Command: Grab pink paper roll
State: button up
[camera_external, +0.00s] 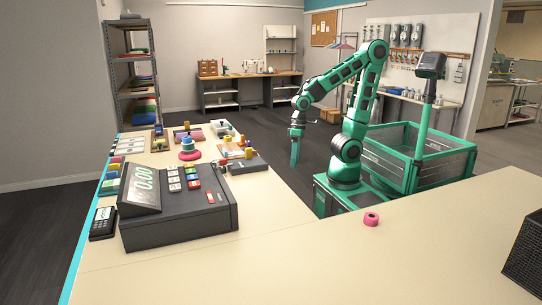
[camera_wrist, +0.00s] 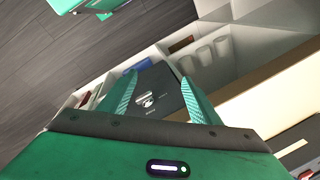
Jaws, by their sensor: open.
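The pink paper roll (camera_external: 371,219) is a small pink ring-shaped roll lying on the cream counter (camera_external: 330,262), in front of my base in the external view. My gripper (camera_external: 295,160) points down over the floor beside the counter's far edge, to the left of my base and well apart from the roll. In the wrist view my gripper (camera_wrist: 158,88) shows two green fingers spread apart. A dark box-like thing (camera_wrist: 156,92) with a light mark shows beyond the fingers, with nothing held. The pink roll is not seen in the wrist view.
A large cash register (camera_external: 175,205) and a card terminal (camera_external: 103,223) stand on the left counter. Several small colourful items lie behind them. A black mesh box (camera_external: 525,258) stands at the right edge. The counter around the roll is clear.

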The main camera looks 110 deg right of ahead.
jog(key=w+a+f+m+y, duration=0.15)
jog(key=w+a, duration=0.25)
jog(key=a, duration=0.7)
jog(key=m+g+y, duration=0.2)
jog(key=m+y, duration=0.7)
jog(key=y, duration=0.2)
send_near(371, 215)
jog(key=a, duration=0.1)
jog(key=shift+h, duration=0.25)
jog(key=shift+x, duration=3.7)
jog(key=shift+c, duration=0.6)
jog(key=c, duration=1)
